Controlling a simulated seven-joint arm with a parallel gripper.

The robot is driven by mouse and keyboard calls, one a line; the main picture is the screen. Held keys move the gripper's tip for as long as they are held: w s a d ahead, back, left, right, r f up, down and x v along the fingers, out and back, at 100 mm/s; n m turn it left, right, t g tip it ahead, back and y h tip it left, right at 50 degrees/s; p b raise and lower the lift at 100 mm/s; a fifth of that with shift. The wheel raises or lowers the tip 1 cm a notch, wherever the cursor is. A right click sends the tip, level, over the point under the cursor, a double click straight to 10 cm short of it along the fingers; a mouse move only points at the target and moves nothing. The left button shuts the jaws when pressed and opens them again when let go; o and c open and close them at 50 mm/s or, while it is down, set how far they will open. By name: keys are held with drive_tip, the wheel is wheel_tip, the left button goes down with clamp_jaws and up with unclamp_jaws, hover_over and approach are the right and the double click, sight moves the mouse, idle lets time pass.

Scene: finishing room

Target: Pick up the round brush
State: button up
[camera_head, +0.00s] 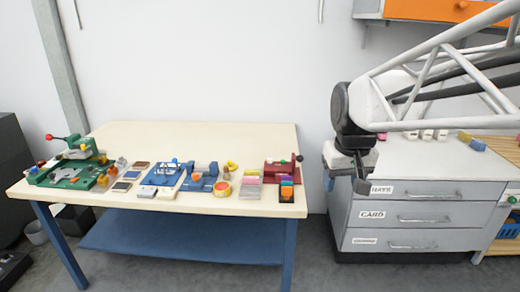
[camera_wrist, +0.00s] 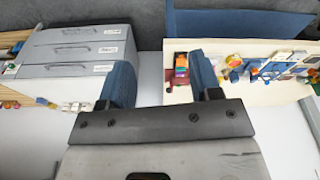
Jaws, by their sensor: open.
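My gripper (camera_head: 362,178) hangs at the left front corner of the grey drawer cabinet, to the right of the cream table. In the wrist view my gripper (camera_wrist: 161,75) has its two blue fingers wide apart, with nothing between them. I cannot single out the round brush for sure. A small round yellow and red thing (camera_head: 222,188) lies near the table's front edge, but it is too small to identify. A yellow piece (camera_head: 231,165) lies behind it, also unclear. My gripper is well to the right of both.
The cream table (camera_head: 200,140) carries a green machine (camera_head: 75,170), a blue vise-like device (camera_head: 203,175), a red device (camera_head: 283,173) and several small blocks. Its back half is clear. The drawer cabinet (camera_head: 415,217) has small blocks on top. An orange-fronted cupboard (camera_head: 440,10) hangs above.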

drive_tip(key=w+a+n, duration=0.1)
drive_tip(key=w+a, duration=0.2)
drive_tip(key=w, duration=0.5)
drive_tip(key=w+a+n, duration=0.1)
drive_tip(key=w+a, duration=0.3)
drive_tip(key=w, duration=0.5)
drive_tip(key=n+g, duration=0.2)
drive_tip(key=n, duration=0.3)
hover_over(226, 167)
wheel_tip(226, 167, down, 23)
drive_tip(key=shift+w+f, duration=0.1)
drive_tip(key=shift+w+a+f, duration=0.1)
drive_tip(key=shift+a+f, duration=0.05)
drive_tip(key=shift+f, duration=0.1)
drive_tip(key=shift+f, duration=1.2)
drive_tip(key=shift+f, duration=0.1)
